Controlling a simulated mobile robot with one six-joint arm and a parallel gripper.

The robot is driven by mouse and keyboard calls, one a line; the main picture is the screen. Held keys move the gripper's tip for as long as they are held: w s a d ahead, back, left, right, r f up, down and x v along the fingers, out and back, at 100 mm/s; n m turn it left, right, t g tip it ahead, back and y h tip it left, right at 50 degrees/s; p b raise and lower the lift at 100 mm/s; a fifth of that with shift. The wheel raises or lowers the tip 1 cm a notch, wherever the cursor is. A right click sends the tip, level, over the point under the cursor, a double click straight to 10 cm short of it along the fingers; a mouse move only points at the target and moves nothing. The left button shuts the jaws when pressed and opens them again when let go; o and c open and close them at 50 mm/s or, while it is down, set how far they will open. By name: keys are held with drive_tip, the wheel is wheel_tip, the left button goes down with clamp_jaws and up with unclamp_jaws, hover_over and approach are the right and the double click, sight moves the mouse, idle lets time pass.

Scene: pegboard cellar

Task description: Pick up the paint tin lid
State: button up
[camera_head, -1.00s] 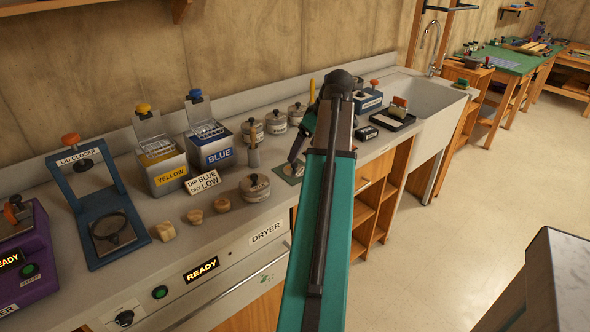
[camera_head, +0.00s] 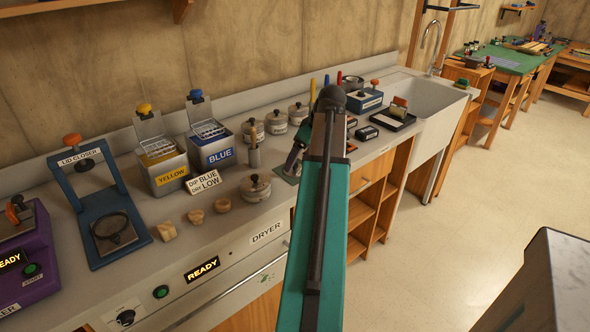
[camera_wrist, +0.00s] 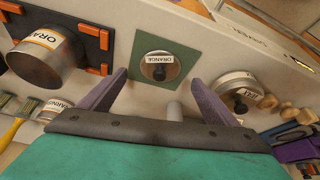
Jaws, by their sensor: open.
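The paint tin lid (camera_wrist: 155,66) is a round metal lid with a black knob and an ORANGE label. In the wrist view it lies on a green square mat (camera_wrist: 180,52). My gripper (camera_wrist: 157,78) is open, its two purple fingers apart on either side of the lid in the picture, with nothing between them. An open metal tin (camera_wrist: 44,62) labelled ORANGE stands to the left in a black holder with orange clamps. In the head view my gripper (camera_head: 293,163) is over the green mat (camera_head: 283,174); the lid cannot be made out there.
A lidded tin (camera_wrist: 238,90) stands right of the mat; it also shows in the head view (camera_head: 255,187). Several lidded tins, yellow and blue dip tanks (camera_head: 211,146) and a lid closer (camera_head: 95,190) share the counter. My arm hides part of it.

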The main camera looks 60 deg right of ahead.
sight(297, 165)
drive_tip(key=shift+x, duration=1.9)
drive_tip(key=c, duration=1.1)
drive_tip(key=shift+r, duration=0.15)
drive_tip(key=shift+r, duration=1.5)
drive_tip(key=s, duration=0.5)
drive_tip(key=s+r+b, duration=0.1)
drive_tip(key=s, duration=0.4)
drive_tip(key=s+a+b, duration=0.1)
drive_tip(key=s, duration=0.5)
drive_tip(key=shift+a+r, duration=0.1)
drive_tip(key=shift+r, duration=0.3)
drive_tip(key=shift+r, duration=0.1)
